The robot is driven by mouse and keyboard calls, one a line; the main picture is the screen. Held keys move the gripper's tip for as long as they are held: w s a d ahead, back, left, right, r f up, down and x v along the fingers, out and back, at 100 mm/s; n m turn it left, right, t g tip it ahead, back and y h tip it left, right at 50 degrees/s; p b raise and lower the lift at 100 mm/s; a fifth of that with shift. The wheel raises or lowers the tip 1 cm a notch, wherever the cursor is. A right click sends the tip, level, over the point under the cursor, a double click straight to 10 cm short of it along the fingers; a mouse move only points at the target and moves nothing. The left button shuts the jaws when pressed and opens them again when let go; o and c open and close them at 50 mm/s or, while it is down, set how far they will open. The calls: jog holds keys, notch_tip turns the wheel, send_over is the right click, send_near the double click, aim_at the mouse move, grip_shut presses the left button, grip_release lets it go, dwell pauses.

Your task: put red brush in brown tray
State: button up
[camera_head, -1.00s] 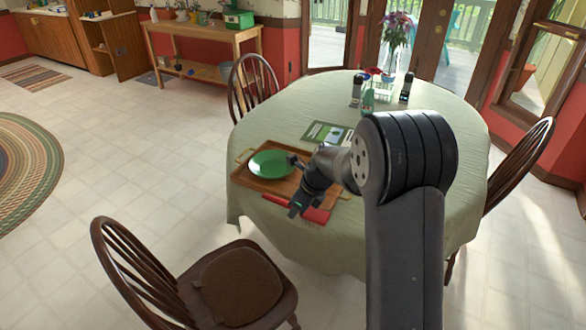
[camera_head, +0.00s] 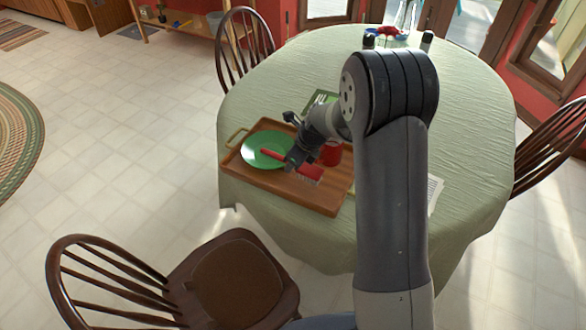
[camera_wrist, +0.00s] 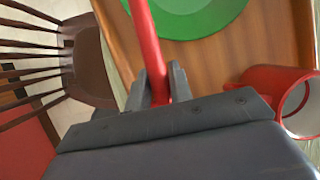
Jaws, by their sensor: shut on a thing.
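The red brush (camera_head: 311,174) has a long red handle and a broad head with pale bristles. My gripper (camera_head: 290,162) is shut on its handle, which also shows between the jaws in the wrist view (camera_wrist: 147,38). The brush appears over the brown tray (camera_head: 285,188), its handle end in front of the green plate and its head toward the tray's right part. Whether it touches the tray or hangs just above it, I cannot tell. The tray is wooden with a raised rim, and its surface shows in the wrist view (camera_wrist: 235,47).
A green plate (camera_head: 258,148) lies in the tray's left part. A red mug (camera_head: 331,154) is at the right, beside my gripper, and large in the wrist view (camera_wrist: 262,82). The tray's front right is bare. A chair (camera_head: 232,280) stands in front of the table (camera_head: 460,130).

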notch_tip(320, 180, down, 5)
jog(key=shift+r, duration=0.1)
jog(key=o, duration=0.9)
jog(key=v, duration=1.2)
jog(key=shift+w, duration=0.1)
